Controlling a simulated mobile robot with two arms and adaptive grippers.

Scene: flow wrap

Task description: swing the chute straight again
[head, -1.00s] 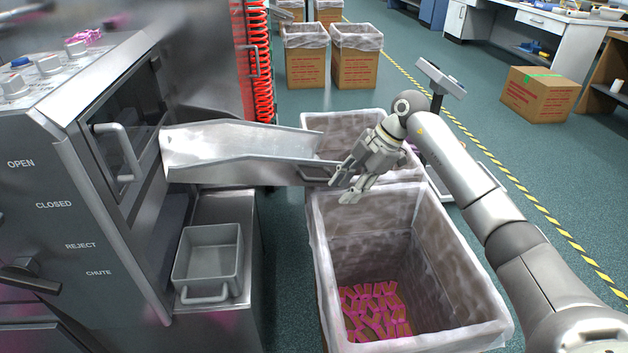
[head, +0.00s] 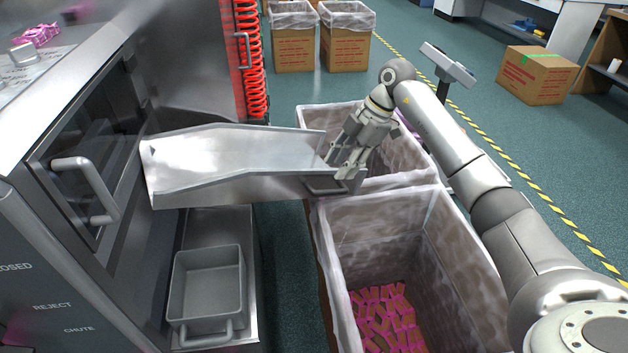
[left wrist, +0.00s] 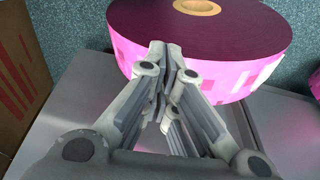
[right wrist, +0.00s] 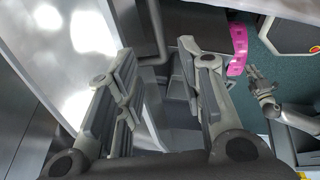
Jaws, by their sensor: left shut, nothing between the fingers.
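The metal chute (head: 230,155) reaches from the machine front over the far lined bin (head: 312,118), its outer end close to the rim between the two bins. A loop handle (head: 325,184) sits at that end. My right gripper (head: 341,168) is at the chute's outer end, by the handle. Its fingers are apart in the right wrist view (right wrist: 158,85), where the bright chute (right wrist: 80,40) fills the upper left. A grey bar shows between the fingers; I cannot tell if they touch it. My left gripper (left wrist: 165,75) is shut and empty in front of a pink film roll (left wrist: 205,50).
The near lined bin (head: 440,215) holds pink wrapped pieces. A grey tray (head: 206,285) stands on a ledge below the chute. A door handle (head: 88,185) juts from the machine.

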